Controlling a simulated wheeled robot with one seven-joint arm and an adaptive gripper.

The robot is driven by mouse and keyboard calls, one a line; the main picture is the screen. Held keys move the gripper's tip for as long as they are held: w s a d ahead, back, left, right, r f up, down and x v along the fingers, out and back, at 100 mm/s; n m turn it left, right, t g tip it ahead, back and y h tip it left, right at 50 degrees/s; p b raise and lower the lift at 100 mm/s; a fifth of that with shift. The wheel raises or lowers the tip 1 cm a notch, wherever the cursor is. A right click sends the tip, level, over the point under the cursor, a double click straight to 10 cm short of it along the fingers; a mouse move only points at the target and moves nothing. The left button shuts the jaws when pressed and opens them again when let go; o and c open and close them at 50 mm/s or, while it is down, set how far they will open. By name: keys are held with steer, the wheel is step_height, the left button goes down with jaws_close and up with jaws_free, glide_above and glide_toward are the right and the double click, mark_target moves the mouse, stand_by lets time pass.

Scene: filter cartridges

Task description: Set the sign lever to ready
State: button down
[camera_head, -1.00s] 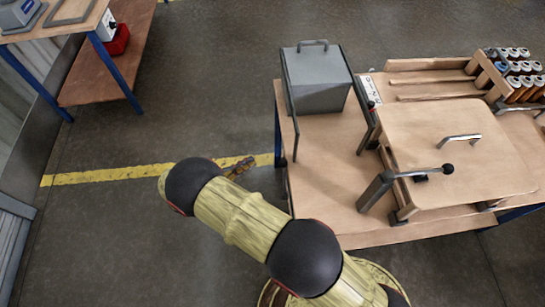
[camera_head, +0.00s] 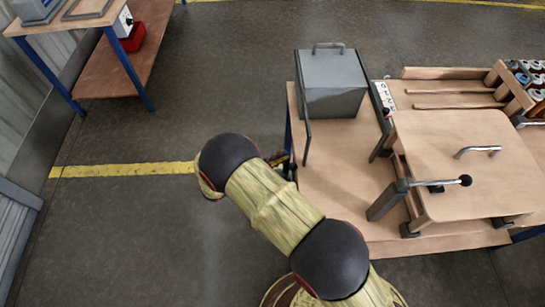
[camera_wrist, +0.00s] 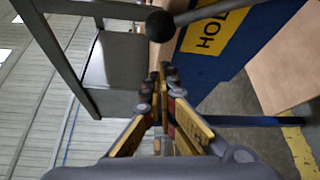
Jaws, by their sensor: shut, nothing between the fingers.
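In the wrist view a lever with a black ball knob (camera_wrist: 160,26) and a grey rod crosses the top, running off to the upper right. Behind it, a yellow sign (camera_wrist: 208,37) on a blue panel shows the letters "HOL"; the rest is cut off. My gripper (camera_wrist: 163,72) is shut and empty, its fingertips just below the knob in the picture; I cannot tell whether they touch it. In the head view my gripper (camera_head: 284,165) is partly hidden behind my arm, near the workbench's left edge. The sign and its lever are not visible there.
A grey box (camera_head: 332,84) with an upright frame stands at the bench's back left. The floor left of the bench is clear.

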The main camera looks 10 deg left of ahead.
steer(key=shift+s+d+r, duration=0.1)
steer(key=shift+s+d, duration=0.15)
steer(key=shift+s, duration=0.2)
steer(key=shift+s+d+r, duration=0.1)
steer(key=shift+s+d, duration=0.1)
steer(key=shift+s, duration=0.3)
steer(key=shift+r, duration=0.15)
steer(key=s+d+r+m+p, duration=0.1)
steer(key=s+d, duration=0.3)
steer(key=s, duration=1.2)
steer(key=shift+s+d+r+t+p, duration=0.25)
steer(key=shift+r+t+p, duration=0.15)
steer(key=shift+r+p, duration=0.15)
steer(key=shift+f+h, duration=0.1)
steer(key=shift+h, duration=0.2)
